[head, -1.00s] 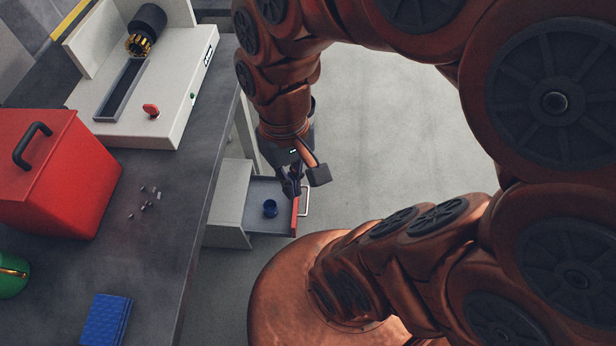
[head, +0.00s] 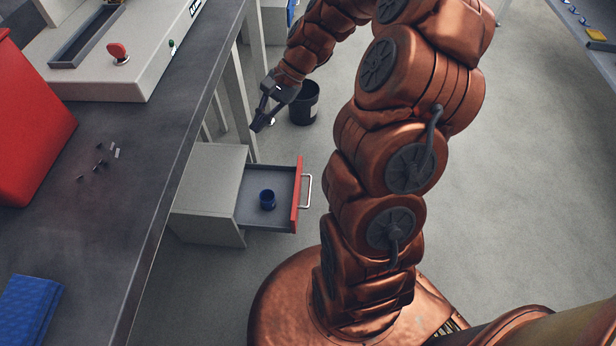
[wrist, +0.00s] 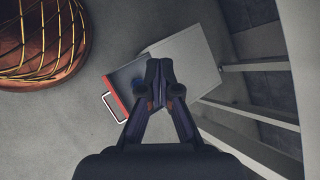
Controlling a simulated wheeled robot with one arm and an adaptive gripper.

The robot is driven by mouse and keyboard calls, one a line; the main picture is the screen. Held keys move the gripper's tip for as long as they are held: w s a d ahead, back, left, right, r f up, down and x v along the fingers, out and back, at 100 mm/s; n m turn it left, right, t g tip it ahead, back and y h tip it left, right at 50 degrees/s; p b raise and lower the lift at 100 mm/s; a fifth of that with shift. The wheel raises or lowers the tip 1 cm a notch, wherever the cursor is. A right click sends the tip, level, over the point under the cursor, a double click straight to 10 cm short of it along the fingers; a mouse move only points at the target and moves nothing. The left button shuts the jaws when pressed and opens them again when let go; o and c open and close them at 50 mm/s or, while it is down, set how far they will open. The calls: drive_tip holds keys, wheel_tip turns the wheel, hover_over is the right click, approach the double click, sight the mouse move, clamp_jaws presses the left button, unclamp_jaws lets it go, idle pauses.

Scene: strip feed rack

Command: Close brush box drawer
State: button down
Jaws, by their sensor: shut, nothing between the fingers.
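The brush box drawer (head: 270,212) is pulled open from its grey cabinet (head: 208,195) beside the workbench in the head view. It has a red front (head: 297,196) with a metal handle (head: 308,191). A blue cup-like item (head: 267,199) stands inside it. My gripper (head: 256,127) is shut and empty, beyond the drawer and near the bench legs, apart from the handle. In the wrist view my gripper (wrist: 160,73) covers part of the drawer, and the drawer's handle (wrist: 112,108) shows to its left.
A dark bin (head: 304,103) stands on the floor behind my gripper. The workbench (head: 140,190) holds a red box (head: 30,130), a grey machine base (head: 110,75) and small metal parts.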

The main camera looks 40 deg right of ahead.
drive_tip(key=w+d+f+m+t+b, duration=0.1)
drive_tip(key=w+d+f+m+b, duration=0.1)
drive_tip(key=d+f, duration=0.3)
drive_tip(key=w+d+f+m+t+b, duration=0.1)
drive_tip(key=w+d+f+m+b, duration=0.15)
drive_tip(key=f, duration=0.45)
drive_tip(key=m+t+b, duration=0.2)
drive_tip(key=m+b, duration=0.4)
hover_over(312, 176)
drive_tip(key=s, duration=0.3)
wheel_tip(312, 176, down, 15)
drive_tip(key=s+d+f+m+t+h+b, duration=0.1)
drive_tip(key=s+d+f+m+t+b, duration=0.2)
drive_tip(key=d+f, duration=0.55)
drive_tip(key=shift+m+g, duration=0.35)
drive_tip(key=shift+g, duration=0.35)
drive_tip(key=b+x, duration=0.1)
drive_tip(key=x, duration=0.3)
drive_tip(key=b+x, duration=0.2)
drive_tip(key=x, duration=0.2)
drive_tip(key=a+r+b+x, duration=0.1)
drive_tip(key=x, duration=0.3)
drive_tip(key=shift+w+a+f+b, duration=0.15)
drive_tip(key=shift+a+f+b, duration=0.1)
drive_tip(key=shift+a+b, duration=0.1)
drive_tip(key=shift+w+a+r, duration=0.15)
drive_tip(key=shift+w+a, duration=0.4)
